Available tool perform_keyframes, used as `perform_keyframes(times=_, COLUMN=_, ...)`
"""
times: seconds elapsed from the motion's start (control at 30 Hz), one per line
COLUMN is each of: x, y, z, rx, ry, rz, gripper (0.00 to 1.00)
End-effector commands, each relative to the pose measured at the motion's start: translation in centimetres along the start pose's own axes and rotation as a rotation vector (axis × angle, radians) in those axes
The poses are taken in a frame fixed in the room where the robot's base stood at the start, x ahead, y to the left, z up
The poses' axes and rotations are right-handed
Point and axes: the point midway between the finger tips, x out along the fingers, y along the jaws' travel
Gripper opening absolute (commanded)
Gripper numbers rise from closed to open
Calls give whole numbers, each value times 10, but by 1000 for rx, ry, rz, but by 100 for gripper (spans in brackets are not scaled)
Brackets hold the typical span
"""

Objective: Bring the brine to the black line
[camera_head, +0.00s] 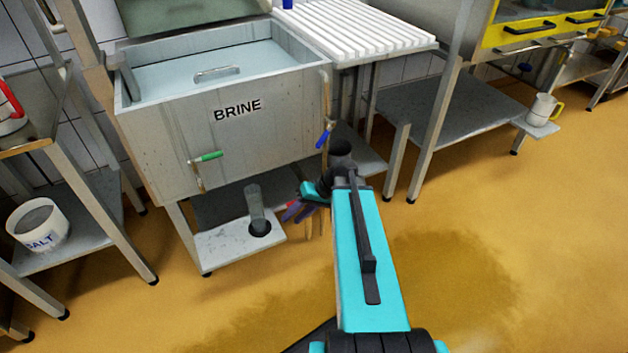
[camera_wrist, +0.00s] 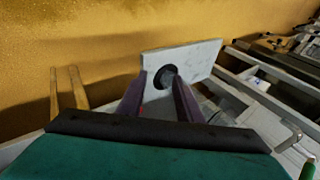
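The tank marked BRINE (camera_head: 160,150) holds pale blue liquid (camera_head: 215,68). A green-handled tap (camera_head: 207,157) is on its front at the left, and a blue-handled tap (camera_head: 324,137) is at its right. A clear grey cylinder (camera_head: 255,202) stands upright in a black round base on a low white board (camera_head: 225,250); it also shows in the wrist view (camera_wrist: 167,77). I cannot see a black line or a liquid level in it. My gripper (camera_head: 290,211) is to the cylinder's right. Its purple fingers (camera_wrist: 160,98) are apart, with the cylinder appearing between them but not clearly gripped.
A white SALT tub (camera_head: 38,224) stands on the left rack. A white ribbed draining board (camera_head: 355,28) is right of the tank. A white jug (camera_head: 542,108) sits on a small shelf at the right. Open floor (camera_head: 520,230) lies at the right.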

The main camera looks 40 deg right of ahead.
Motion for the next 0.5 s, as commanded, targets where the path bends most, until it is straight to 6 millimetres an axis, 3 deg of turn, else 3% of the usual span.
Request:
perform_keyframes(times=0.03, x=22, y=-2, z=15, rx=7, ry=-44, rz=18, gripper=32)
perform_keyframes(times=0.2, x=81, y=-3, z=63, rx=26, ry=-173, rz=95, gripper=32)
perform_keyframes(times=0.5, x=160, y=3, z=158, rx=20, ry=-377, rz=261, gripper=32)
